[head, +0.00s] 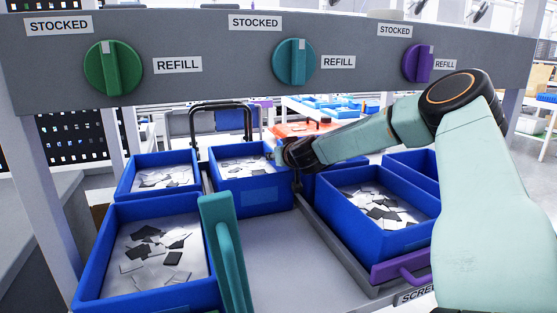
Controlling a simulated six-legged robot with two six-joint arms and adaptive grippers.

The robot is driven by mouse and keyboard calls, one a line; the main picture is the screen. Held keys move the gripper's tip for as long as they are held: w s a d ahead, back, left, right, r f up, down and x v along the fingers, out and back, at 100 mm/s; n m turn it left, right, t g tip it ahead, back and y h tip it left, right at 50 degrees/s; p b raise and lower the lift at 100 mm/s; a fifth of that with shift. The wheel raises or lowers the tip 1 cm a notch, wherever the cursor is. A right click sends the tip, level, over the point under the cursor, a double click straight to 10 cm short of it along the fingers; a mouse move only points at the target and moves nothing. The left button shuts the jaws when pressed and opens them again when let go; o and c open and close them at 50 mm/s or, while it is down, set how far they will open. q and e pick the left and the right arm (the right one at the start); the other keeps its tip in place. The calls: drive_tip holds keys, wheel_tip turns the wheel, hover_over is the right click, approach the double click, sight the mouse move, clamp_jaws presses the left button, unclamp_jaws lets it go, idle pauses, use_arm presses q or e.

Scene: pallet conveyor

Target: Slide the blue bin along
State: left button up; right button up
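Several blue bins sit on the grey conveyor surface, all the same colour. The middle bin (268,200) holds grey and white flat pieces. My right arm comes in from the right, and its gripper (288,172) is at the right side of this bin. The gripper is small and dark here, so its fingers and whether they touch or grip the bin cannot be made out. A large bin (165,296) stands at front left, another bin (128,190) behind it, and one (408,240) at right, each with similar pieces. My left gripper is not in view.
A teal upright handle (229,255) stands beside the front-left bin. A purple handle (402,268) is at the right bin's front. The grey surface (285,255) between them is bare. A grey panel (222,75) with green, teal and purple knobs crosses above.

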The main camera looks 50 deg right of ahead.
drive_tip(key=shift+s, duration=0.1)
drive_tip(key=shift+c, duration=0.6)
clamp_jaws()
